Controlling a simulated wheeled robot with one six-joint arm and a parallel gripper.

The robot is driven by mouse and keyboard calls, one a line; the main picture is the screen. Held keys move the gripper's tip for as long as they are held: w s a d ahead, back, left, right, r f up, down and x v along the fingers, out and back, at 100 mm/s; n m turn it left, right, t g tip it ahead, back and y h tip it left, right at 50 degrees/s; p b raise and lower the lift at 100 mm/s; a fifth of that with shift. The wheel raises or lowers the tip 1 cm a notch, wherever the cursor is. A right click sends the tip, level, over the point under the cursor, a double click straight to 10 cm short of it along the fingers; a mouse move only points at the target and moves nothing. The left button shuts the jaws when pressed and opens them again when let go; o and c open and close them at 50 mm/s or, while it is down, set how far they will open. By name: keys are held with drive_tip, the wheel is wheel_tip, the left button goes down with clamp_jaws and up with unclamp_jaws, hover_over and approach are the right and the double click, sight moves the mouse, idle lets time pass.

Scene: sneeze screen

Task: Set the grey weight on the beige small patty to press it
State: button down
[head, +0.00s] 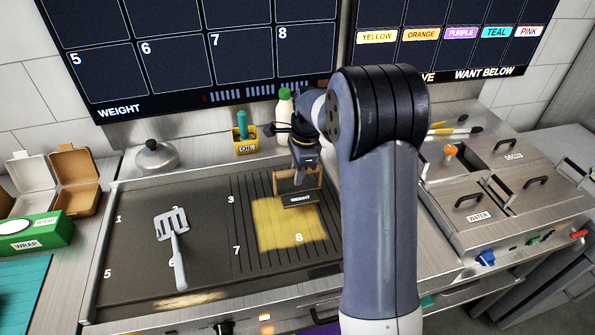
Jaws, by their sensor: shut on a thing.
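The weight (300,199) is a dark block with a "WEIGHT" label and a brown upright handle. It is at the back of the ridged right half of the griddle, at the far edge of a yellow square (287,226). My gripper (303,172) points down and is shut on the weight's handle. I cannot tell whether the weight rests on the surface or hangs just above it. I cannot make out the beige small patty; it may be hidden beneath or behind the weight.
A spatula (174,245) lies on the smooth left half of the griddle (130,262). A domed lid (156,156), a yellow oil holder (244,140) and a bottle (285,105) stand behind. Lidded bins (477,205) are at right. My arm covers the griddle's right edge.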

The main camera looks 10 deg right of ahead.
drive_tip(key=shift+f, duration=0.15)
drive_tip(key=c, duration=1.2)
unclamp_jaws()
drive_tip(key=shift+f, duration=0.1)
drive_tip(key=r, duration=0.3)
drive_tip(key=d+r+b, duration=0.1)
drive_tip(key=r, duration=0.7)
drive_tip(key=shift+d, duration=0.3)
drive_tip(key=shift+f, duration=0.15)
